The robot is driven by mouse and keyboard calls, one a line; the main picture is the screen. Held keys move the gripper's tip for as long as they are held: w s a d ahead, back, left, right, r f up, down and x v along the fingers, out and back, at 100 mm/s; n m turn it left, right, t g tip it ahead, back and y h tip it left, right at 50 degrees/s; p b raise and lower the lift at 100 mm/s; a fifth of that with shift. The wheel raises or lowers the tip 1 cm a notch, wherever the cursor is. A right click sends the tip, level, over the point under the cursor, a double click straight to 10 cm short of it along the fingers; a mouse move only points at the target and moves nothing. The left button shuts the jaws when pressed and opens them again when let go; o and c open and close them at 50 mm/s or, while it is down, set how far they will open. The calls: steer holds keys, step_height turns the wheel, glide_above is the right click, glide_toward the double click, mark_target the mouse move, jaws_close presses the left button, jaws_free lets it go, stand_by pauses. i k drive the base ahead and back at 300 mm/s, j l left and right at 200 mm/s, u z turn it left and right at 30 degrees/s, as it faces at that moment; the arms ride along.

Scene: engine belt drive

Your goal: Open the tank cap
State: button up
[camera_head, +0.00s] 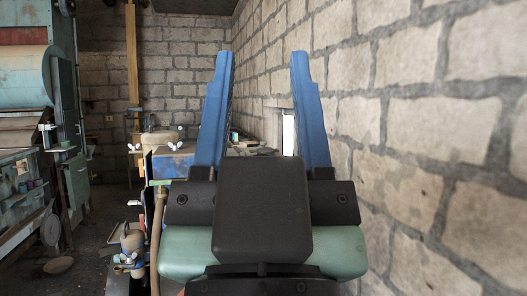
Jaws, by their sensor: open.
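My gripper (262,55) fills the middle of the view, its two blue fingers pointing up and wide apart. Nothing is between the fingers. Behind and to the left of the gripper stands a machine with a worn blue box-shaped part (172,163), partly hidden by my gripper. A beige rounded part (160,139) shows at its top, with small white pieces beside it. I cannot tell which part, if any, is the tank cap.
A stone block wall (430,130) runs close along the right. A large green machine (25,80) stands at the far left. A wooden post (132,60) rises at the back. Dark floor (88,235) lies open between the machines.

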mark_target(262, 150)
steer(key=i+l+u, duration=0.15)
steer(key=i, duration=0.35)
steer(key=i+l+u, duration=0.1)
steer(key=i, duration=0.4)
steer(key=i+l+u, duration=0.15)
steer(key=i, duration=0.35)
steer(key=i+l+u, duration=0.1)
steer(key=i+l, duration=0.2)
steer(key=i, duration=0.15)
